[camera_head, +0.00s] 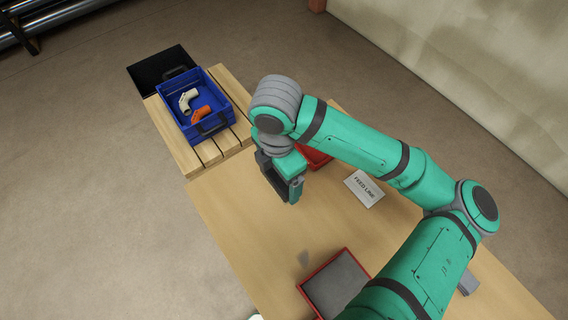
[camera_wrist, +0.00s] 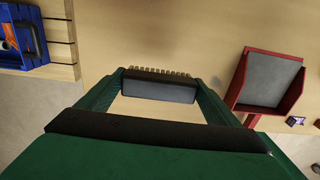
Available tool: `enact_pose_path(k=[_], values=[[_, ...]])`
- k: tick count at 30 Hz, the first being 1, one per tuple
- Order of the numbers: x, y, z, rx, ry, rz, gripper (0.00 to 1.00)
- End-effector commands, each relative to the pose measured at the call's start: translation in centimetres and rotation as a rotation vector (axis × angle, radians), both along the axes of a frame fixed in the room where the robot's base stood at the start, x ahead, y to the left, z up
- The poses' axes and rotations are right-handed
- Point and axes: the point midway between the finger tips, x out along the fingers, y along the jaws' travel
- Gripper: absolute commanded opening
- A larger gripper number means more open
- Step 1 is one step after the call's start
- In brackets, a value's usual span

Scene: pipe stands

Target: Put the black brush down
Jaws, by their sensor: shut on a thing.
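My gripper (camera_head: 287,190) hangs above the wooden table, with a faint shadow on the tabletop below it. In the wrist view its two green fingers (camera_wrist: 160,88) are closed on the ends of the black brush (camera_wrist: 158,92). The brush lies crosswise between the fingertips, with its row of bristles along the far edge and a grey-black body on the near side. Bare tabletop shows beyond and below it. In the head view I cannot tell the brush apart from the dark gripper parts.
A red tray with a grey floor (camera_head: 307,288) stands at the table's front, also in the wrist view (camera_wrist: 238,85). A blue crate (camera_head: 228,92) with white and orange pipe pieces sits on slatted wood. Another red tray (camera_head: 318,158) is partly behind my arm, near a sign (camera_head: 364,188). The left tabletop is clear.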

Motion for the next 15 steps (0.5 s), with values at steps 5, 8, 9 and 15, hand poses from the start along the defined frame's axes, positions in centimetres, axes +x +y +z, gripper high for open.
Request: enact_pose_path(k=[5,8,9,15], values=[[3.8,-0.5,-1.7,-0.001,0.002,0.001,0.68],[5.4,-0.9,-3.2,-0.001,0.003,-0.001,0.68],[6.0,-1.0,-3.9,-0.001,0.002,-0.002,0.68],[8.1,-1.6,-6.4,0.000,0.000,-0.006,0.68]])
